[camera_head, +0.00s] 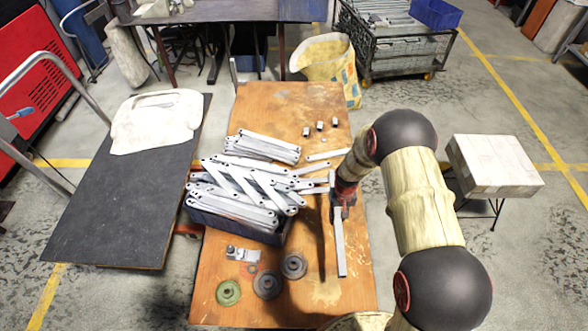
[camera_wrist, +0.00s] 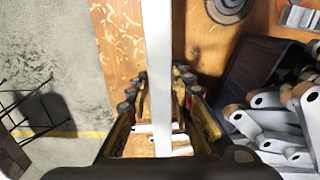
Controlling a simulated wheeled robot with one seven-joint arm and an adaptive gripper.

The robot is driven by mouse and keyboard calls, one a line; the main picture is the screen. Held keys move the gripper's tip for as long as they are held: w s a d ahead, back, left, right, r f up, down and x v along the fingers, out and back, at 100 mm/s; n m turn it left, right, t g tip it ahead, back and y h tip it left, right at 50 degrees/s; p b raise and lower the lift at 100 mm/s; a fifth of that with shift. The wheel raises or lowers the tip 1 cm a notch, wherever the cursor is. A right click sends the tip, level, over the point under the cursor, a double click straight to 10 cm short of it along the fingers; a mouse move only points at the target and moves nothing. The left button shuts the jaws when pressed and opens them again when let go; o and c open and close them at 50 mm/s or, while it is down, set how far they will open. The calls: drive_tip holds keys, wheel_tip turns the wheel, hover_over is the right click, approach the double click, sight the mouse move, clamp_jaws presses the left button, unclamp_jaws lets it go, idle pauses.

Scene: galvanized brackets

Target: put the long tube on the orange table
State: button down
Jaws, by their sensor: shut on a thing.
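The long tube (camera_head: 340,245) is a pale, straight, square-looking bar. My gripper (camera_head: 341,203) is shut on it near its far end, and the rest of the tube points toward the near side of the picture. It hangs over the right part of the orange table (camera_head: 220,285), with a dark shadow to its left, so it looks raised above the top. In the wrist view the tube (camera_wrist: 158,60) runs upright between the fingers of my gripper (camera_wrist: 157,95), and the worn orange tabletop (camera_wrist: 120,50) shows behind it. The fingers hide part of the tube.
A dark bin (camera_head: 232,231) heaped with galvanized brackets (camera_head: 243,190) stands left of the tube. Grey discs (camera_head: 293,266), a green disc (camera_head: 228,292) and a small metal part (camera_head: 243,254) lie near. Small blocks (camera_head: 320,125) lie far back. The near right tabletop is clear.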

drive_tip(key=w+a+f+b, duration=0.2)
drive_tip(key=w+f+b, duration=0.1)
drive_tip(key=w+f, duration=0.25)
drive_tip(key=s+d+f+b, duration=0.1)
drive_tip(key=s+f, duration=0.2)
drive_tip(key=s, duration=0.1)
drive_tip(key=s+d+f+b, duration=0.1)
drive_tip(key=s+d+f, duration=0.1)
drive_tip(key=s+f, duration=0.1)
drive_tip(key=s+d+f+b, duration=0.1)
drive_tip(key=s+d+f, duration=0.1)
drive_tip(key=s, duration=0.3)
drive_tip(key=shift+s+f+b, duration=0.15)
drive_tip(key=shift+f+b, duration=0.25)
drive_tip(key=shift+f, duration=0.2)
drive_tip(key=shift+s+d+f, duration=0.2)
drive_tip(key=shift+s+f, duration=0.1)
drive_tip(key=shift+s+f+b, duration=0.15)
drive_tip(key=shift+f+b, duration=0.55)
drive_tip(key=shift+f, duration=1.05)
drive_tip(key=shift+f, duration=0.15)
drive_tip(key=c, duration=1.6)
unclamp_jaws()
